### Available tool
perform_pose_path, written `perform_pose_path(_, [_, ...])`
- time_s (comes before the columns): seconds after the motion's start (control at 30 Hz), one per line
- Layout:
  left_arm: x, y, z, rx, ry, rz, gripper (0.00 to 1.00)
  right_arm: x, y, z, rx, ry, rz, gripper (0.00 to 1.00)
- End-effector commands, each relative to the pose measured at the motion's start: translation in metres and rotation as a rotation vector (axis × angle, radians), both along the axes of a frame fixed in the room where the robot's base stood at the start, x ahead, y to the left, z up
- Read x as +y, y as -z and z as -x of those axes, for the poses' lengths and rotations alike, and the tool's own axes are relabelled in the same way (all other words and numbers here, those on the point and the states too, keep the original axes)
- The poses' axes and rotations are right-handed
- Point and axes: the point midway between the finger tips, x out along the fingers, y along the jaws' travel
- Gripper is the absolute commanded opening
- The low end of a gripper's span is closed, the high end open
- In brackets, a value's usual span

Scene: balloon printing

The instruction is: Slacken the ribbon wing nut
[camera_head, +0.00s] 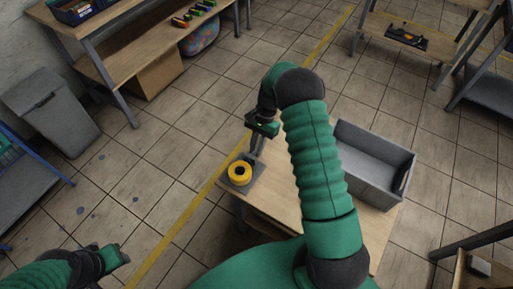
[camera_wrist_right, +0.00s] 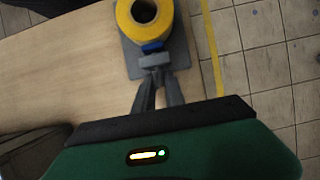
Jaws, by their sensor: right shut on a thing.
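A yellow ribbon roll (camera_head: 240,181) sits on a grey plate (camera_head: 257,171) at the table's far left corner. It shows large at the top of the right wrist view (camera_wrist_right: 130,24), on the same plate (camera_wrist_right: 181,50). My right gripper (camera_head: 254,154) reaches down beside the roll. In the wrist view its fingers (camera_wrist_right: 155,78) close together at a small grey piece just below a blue part (camera_wrist_right: 152,47) at the roll's edge. The wing nut is at the fingertips and mostly hidden by them. My left gripper (camera_head: 118,256) is low at the left, away from the table, its jaws unclear.
The wooden table (camera_head: 273,200) also carries a grey open bin (camera_head: 375,150) at the right. My right arm covers the table's middle. A shelf bench stands at the upper left, a grey waste bin (camera_head: 55,110) at the left. The tiled floor between is free.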

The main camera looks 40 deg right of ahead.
Motion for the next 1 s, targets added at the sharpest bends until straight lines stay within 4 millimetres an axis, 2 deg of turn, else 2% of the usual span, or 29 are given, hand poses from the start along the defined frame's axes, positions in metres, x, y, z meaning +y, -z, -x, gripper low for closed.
perform_pose_path(0.2, [0.0,0.0,0.0,0.0,0.0,0.0,0.36,0.001,0.0,-0.003,-0.009,0.001,0.0,0.0])
perform_pose_path(0.23, [0.0,0.0,0.0,0.0,0.0,0.0,0.36,0.002,0.0,-0.003,-0.009,0.001,0.0,0.16])
perform_pose_path(0.53, [0.0,0.0,0.0,0.0,0.0,0.0,0.36,0.001,-0.001,-0.001,-0.005,0.001,0.0,0.54])
perform_pose_path(0.87, [0.0,0.0,0.0,0.0,0.0,0.0,0.36,-0.001,-0.004,-0.001,-0.003,0.0,0.0,0.54])
perform_pose_path(1.0, [0.0,-0.003,0.0,0.0,0.0,0.0,0.36,-0.009,-0.025,-0.005,-0.007,0.002,0.002,0.54])
